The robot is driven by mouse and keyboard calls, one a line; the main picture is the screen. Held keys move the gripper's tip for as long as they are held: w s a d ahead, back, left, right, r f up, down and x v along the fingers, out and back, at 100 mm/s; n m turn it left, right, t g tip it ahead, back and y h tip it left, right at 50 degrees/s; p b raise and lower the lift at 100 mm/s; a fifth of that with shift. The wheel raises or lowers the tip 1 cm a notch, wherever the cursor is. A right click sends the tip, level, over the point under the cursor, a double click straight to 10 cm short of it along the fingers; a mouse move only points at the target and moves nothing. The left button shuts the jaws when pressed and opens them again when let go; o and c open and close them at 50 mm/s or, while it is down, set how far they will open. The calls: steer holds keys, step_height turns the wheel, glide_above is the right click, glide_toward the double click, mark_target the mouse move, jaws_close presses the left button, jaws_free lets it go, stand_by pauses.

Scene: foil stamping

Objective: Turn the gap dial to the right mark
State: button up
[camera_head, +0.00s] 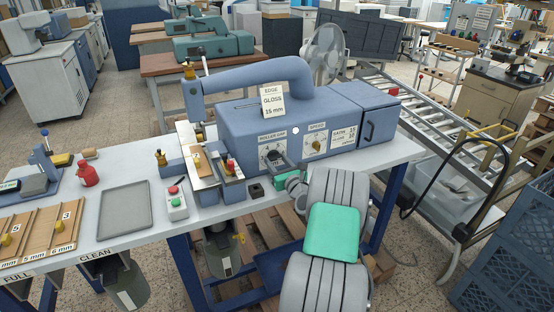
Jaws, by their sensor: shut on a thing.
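The blue-grey foil machine (240,115) stands on the bench. Its front has a "ROLLER GAP" panel (264,149) with scale marks, and a "SPEED" panel (319,133) with a brass knob (316,145) to the right. A card (272,101) on the machine reads "EDGE GLOSS 15 mm". A small printed plate (344,137) sits right of the speed panel; its text is too small to read surely.
Left of my gripper are a red-knobbed clamp (231,168), a small black block (256,190) and a red-and-green button box (176,204). A grey tray (124,211) and wooden gauge boards (40,234) lie further left. A roller conveyor (440,125) runs behind right.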

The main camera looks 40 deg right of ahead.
stand_by(0.4)
steer(key=o, duration=1.4)
steer(key=shift+c, duration=0.2)
steer(key=b+v, duration=0.1)
steer(key=v, duration=0.7)
steer(key=shift+b, duration=0.35)
steer(key=shift+w, duration=0.1)
